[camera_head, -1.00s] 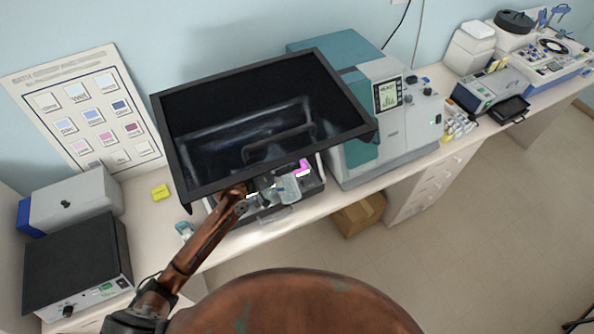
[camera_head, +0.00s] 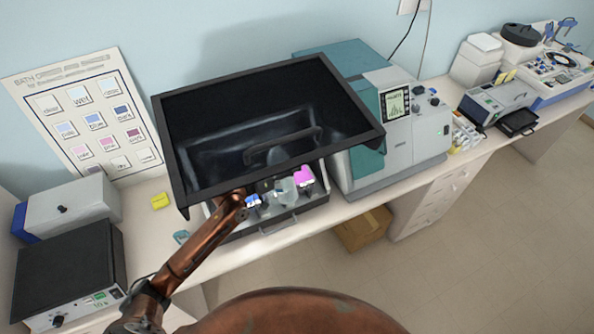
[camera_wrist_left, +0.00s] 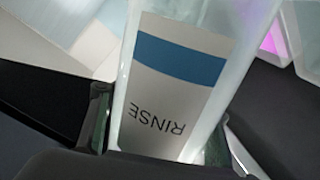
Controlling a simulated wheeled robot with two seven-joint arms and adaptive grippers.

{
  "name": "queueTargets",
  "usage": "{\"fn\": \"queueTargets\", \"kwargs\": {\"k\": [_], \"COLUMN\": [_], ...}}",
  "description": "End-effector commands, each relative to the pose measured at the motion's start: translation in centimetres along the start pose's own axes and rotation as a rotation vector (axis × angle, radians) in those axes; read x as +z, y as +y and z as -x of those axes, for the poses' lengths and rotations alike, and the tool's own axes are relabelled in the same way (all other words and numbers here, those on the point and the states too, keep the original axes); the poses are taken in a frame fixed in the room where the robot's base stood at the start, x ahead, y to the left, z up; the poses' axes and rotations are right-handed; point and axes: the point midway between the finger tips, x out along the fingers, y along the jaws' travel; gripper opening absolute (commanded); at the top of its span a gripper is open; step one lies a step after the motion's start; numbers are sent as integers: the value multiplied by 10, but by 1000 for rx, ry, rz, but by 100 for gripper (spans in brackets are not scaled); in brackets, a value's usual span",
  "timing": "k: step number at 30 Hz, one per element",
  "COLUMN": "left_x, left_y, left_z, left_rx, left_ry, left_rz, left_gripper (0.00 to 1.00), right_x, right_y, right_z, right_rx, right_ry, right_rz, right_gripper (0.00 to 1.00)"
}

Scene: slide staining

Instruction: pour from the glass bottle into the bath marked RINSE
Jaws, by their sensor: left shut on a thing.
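My left gripper (camera_wrist_left: 157,115) is shut on a translucent vessel (camera_wrist_left: 215,110) in the left wrist view. Its white label (camera_wrist_left: 165,95) has a blue band and the word RINSE, which reads upside down there. In the head view my left gripper (camera_head: 246,198) is small and partly hidden under the front of the black hood (camera_head: 262,180). A pale translucent vessel (camera_head: 285,190) shows just right of it. My right gripper is not in view.
The hood overhangs the work tray (camera_head: 268,225). Something pink (camera_head: 304,176) stands at the tray's right. A teal and grey machine (camera_head: 400,150) stands close on the right. A yellow block (camera_head: 160,201) lies left of the hood, and a bath-order poster (camera_head: 85,120) leans behind.

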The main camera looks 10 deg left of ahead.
Motion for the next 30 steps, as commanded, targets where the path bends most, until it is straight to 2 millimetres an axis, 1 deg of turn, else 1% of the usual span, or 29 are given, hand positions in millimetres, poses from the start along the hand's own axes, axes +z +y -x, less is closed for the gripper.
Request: {"fn": "queueTargets", "kwargs": {"k": [1, 10, 13, 30], "left_x": [-2, -4, -4, -14], "left_y": [0, 0, -1, -23], "left_z": [0, 0, -1, -6], "left_rx": [1, 2, 2, 1], "left_ry": [5, 8, 10, 55], "left_rz": [-13, -22, -31, -214], "left_gripper": [0, 0, 0, 0], "right_x": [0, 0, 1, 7], "right_y": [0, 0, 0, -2], "right_z": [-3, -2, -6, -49], "right_rx": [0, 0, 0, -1], "right_ry": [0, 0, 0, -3], "right_rz": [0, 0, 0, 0], "right_gripper": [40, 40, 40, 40]}}
